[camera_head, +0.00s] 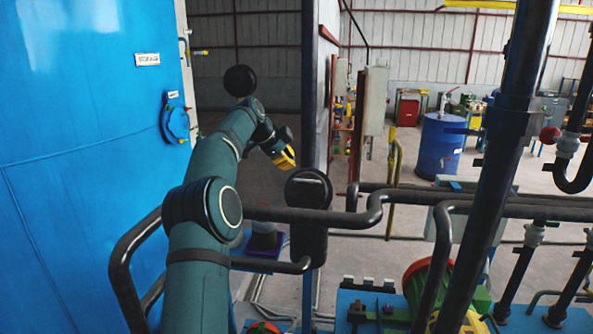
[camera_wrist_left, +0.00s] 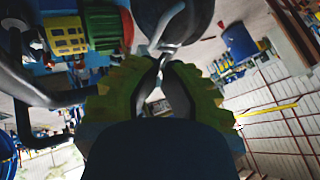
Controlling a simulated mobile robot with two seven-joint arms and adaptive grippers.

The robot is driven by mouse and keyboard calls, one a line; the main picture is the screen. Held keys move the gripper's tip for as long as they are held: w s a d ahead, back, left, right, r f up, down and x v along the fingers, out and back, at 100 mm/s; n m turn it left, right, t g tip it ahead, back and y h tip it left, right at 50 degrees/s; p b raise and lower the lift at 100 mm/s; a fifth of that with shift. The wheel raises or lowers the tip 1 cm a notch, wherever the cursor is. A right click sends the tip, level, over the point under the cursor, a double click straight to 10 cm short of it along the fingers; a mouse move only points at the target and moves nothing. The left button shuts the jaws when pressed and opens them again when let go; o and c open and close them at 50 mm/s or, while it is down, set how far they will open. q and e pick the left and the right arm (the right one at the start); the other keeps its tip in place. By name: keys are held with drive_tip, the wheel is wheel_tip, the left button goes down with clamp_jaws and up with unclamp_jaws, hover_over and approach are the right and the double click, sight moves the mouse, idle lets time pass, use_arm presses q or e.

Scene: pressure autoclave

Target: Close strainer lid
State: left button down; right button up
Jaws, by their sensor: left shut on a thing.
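My left gripper (camera_head: 285,157) has yellow-green fingers and hangs at the end of my arm, just above and left of a black rounded body (camera_head: 308,222) that looks like the strainer. In the left wrist view the fingers (camera_wrist_left: 163,68) are closed together on a bent metal handle (camera_wrist_left: 168,22). The handle joins a dark round part (camera_wrist_left: 188,14) that looks like the strainer lid. The head view does not show the handle or the grip clearly. I cannot tell how far the lid stands open. My right gripper is out of view.
A large blue autoclave wall (camera_head: 80,120) fills the left. Black pipes (camera_head: 420,197) cross beside the strainer, and a thick dark post (camera_head: 500,150) rises at right. A green and red pump motor (camera_head: 425,283) sits low. A blue drum (camera_head: 440,148) stands on open floor behind.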

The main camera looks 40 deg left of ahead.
use_arm(q)
drive_tip(key=w+d+n+y+b, duration=0.1)
drive_tip(key=w+d+n+y, duration=0.15)
drive_tip(key=d+n, duration=0.5)
drive_tip(key=n+t+y+b, duration=0.35)
drive_tip(key=n+y, duration=0.25)
drive_tip(key=n, duration=2.1)
approach(300, 180)
drive_tip(key=shift+t, duration=0.35)
drive_tip(key=shift+d+b+x, duration=0.2)
drive_tip(key=shift+b+x, duration=1.45)
drive_tip(key=shift+x, duration=0.5)
drive_tip(key=shift+r+p+x, duration=0.2)
drive_tip(key=shift+p+x, duration=0.15)
drive_tip(key=shift+x, duration=1.7)
